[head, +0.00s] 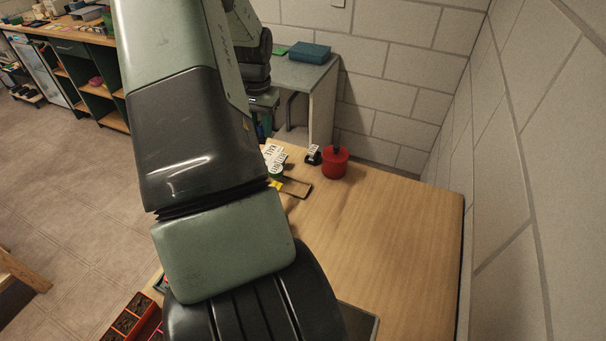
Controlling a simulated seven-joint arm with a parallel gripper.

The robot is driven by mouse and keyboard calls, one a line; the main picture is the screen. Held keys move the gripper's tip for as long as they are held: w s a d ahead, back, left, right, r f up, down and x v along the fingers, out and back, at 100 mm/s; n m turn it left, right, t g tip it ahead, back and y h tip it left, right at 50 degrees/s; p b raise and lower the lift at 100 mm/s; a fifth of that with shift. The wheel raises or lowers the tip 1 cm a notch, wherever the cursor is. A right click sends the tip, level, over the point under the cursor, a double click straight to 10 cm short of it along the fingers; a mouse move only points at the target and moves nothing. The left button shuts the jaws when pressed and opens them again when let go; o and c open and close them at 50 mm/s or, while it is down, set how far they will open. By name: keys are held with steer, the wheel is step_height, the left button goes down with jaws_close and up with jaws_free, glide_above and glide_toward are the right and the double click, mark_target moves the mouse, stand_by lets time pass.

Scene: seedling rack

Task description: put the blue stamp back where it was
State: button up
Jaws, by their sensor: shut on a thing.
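My gripper (263,122) shows small in the head view, beyond my upper arm links, above the far left part of the wooden table. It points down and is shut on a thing. Only a small bluish patch of that thing shows between the fingers, in the place of a blue stamp; its shape is mostly hidden. No other blue stamp shows on the visible table top. A flat brown wooden tray (298,189) lies on the table below and right of my gripper. My arm hides much of the table's left side.
White plant labels (273,158) stand in a green holder by the tray. A small black object with a white tag (313,156) and a red pot (335,163) stand right of it. Seedling trays (130,322) lie lower left. The table's right half (400,240) is clear; brick walls bound it.

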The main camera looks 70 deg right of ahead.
steer(key=s+d+f+m, duration=0.35)
steer(key=s+d, duration=0.25)
steer(key=s, duration=0.3)
steer(key=f, duration=0.6)
steer(key=shift+s+f, duration=0.35)
steer(key=shift+f, duration=2.05)
steer(key=shift+f, duration=0.2)
steer(key=o, duration=0.8)
steer(key=shift+o, duration=0.3)
step_height(320, 180, up, 12)
steer(key=shift+r, duration=0.25)
